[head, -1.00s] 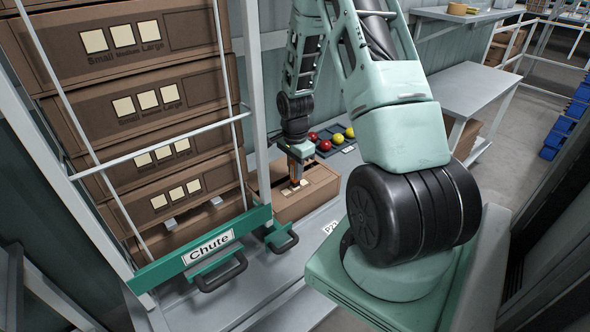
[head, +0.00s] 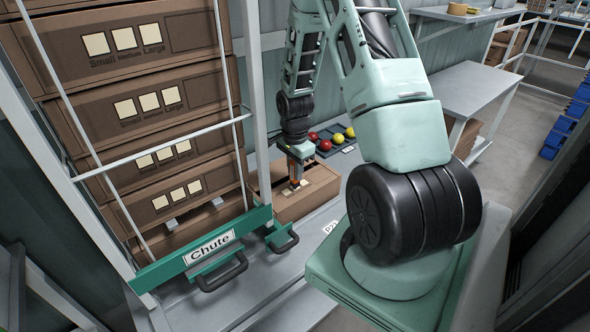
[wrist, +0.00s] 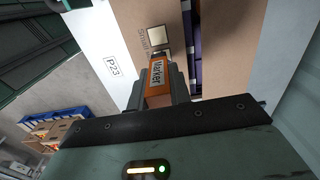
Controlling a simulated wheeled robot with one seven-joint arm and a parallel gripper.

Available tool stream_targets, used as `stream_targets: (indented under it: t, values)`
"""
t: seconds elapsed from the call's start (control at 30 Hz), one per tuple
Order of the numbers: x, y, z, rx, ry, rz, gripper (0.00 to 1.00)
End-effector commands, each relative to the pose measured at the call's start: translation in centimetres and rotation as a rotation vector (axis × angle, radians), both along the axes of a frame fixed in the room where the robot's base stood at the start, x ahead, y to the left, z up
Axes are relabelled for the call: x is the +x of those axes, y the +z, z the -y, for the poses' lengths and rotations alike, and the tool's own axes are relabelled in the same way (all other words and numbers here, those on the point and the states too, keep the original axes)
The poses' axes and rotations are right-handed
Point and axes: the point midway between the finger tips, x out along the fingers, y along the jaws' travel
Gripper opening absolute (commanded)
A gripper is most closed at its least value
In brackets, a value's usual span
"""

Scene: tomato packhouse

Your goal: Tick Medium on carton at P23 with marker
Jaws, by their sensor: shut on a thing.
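My gripper (head: 296,178) is shut on an orange marker, labelled "Marker" in the wrist view (wrist: 157,74), and points it down at the carton. The brown carton (head: 300,203) stands on the grey bench beside the P23 label (head: 330,228). In the wrist view the carton (wrist: 236,45) shows a cream box (wrist: 157,36) with the word "Small" beside it. The marker and fingers cover the boxes beyond that.
A rack of stacked cartons (head: 145,106) with a green "Chute" front (head: 170,258) stands at the left. Behind the carton, a dark tray (head: 344,145) holds red and yellow tomatoes. A grey table (head: 470,88) stands at the right.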

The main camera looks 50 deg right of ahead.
Motion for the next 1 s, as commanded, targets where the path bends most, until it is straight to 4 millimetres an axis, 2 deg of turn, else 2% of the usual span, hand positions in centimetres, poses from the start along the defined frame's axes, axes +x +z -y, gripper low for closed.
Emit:
stream_targets:
  t: [0.03, 0.6, 1.0]
  values:
    - [0.0, 0.8, 0.0, 0.000, 0.000, 0.000, 0.00]
    - [0.0, 5.0, 0.0, -0.001, -0.001, 0.001, 0.00]
    - [0.0, 5.1, 0.0, 0.000, -0.001, 0.001, 0.00]
